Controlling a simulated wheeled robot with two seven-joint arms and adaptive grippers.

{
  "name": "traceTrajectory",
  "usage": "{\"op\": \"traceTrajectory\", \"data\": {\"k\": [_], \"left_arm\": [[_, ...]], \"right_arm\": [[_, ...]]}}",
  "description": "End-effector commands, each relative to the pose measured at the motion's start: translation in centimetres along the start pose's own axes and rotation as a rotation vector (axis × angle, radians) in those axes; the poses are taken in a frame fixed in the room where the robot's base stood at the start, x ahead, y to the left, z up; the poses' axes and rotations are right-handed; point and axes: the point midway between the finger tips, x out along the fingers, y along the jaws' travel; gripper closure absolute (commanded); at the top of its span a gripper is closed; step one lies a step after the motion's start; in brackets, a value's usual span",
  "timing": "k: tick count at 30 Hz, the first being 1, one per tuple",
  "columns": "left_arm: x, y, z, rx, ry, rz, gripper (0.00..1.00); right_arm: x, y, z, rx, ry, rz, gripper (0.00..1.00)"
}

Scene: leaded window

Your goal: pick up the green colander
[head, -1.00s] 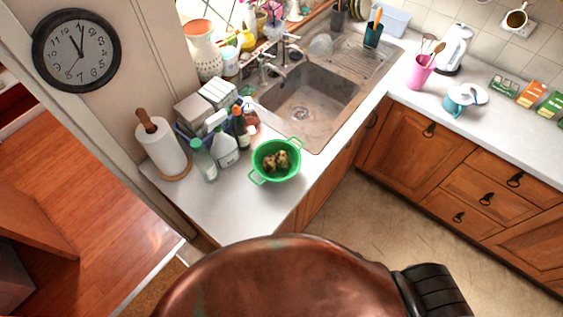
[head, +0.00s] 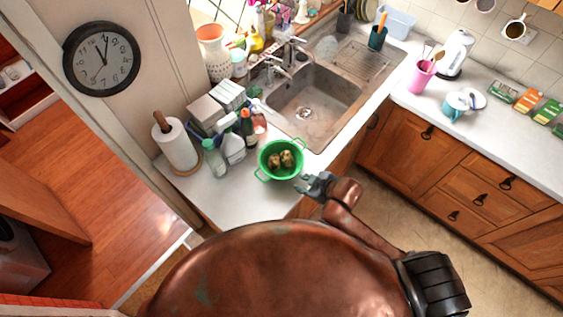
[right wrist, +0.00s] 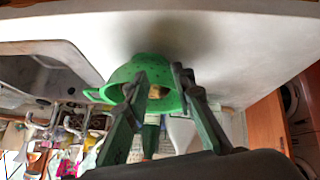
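The green colander (head: 268,168) stands upright on the white counter near the sink, with brownish lumps (head: 280,159) inside and a loop handle on either side. My right gripper (head: 307,184) is at its lower right side in the head view, close to the rim. The colander also shows in the right wrist view (right wrist: 118,76), just beyond the two spread fingers (right wrist: 157,78). The gripper is open and nothing is held between the fingers. Whether a finger touches the colander I cannot tell. My left gripper is not in view.
Several bottles (head: 233,148) stand close behind and left of the colander. A paper towel roll (head: 175,147) is further left. The sink (head: 315,95) lies beyond. The counter front (head: 225,196) is bare.

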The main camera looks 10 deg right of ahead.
Motion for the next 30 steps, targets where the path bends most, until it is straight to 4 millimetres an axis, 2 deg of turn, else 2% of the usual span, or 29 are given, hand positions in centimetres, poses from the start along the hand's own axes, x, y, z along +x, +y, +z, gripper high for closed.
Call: {"op": "traceTrajectory", "data": {"k": [3, 6, 10, 18, 24, 30], "left_arm": [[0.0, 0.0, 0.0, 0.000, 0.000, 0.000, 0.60], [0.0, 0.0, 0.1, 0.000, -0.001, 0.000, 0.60], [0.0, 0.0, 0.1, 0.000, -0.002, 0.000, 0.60], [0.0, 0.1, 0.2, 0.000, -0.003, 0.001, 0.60], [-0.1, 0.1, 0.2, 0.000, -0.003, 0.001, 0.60], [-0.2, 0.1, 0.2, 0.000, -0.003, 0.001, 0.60]], "right_arm": [[0.4, -0.6, -2.5, -0.142, 0.035, -0.031, 0.77], [0.9, -1.1, -3.9, -0.257, 0.053, -0.060, 0.77], [1.7, -1.4, -4.8, -0.409, 0.060, -0.094, 0.77], [2.6, 0.2, -3.7, -0.630, 0.025, -0.143, 0.77], [3.0, 0.9, -3.0, -0.670, 0.010, -0.154, 0.77], [5.1, 0.6, -3.0, -0.671, 0.011, -0.155, 0.77]]}}
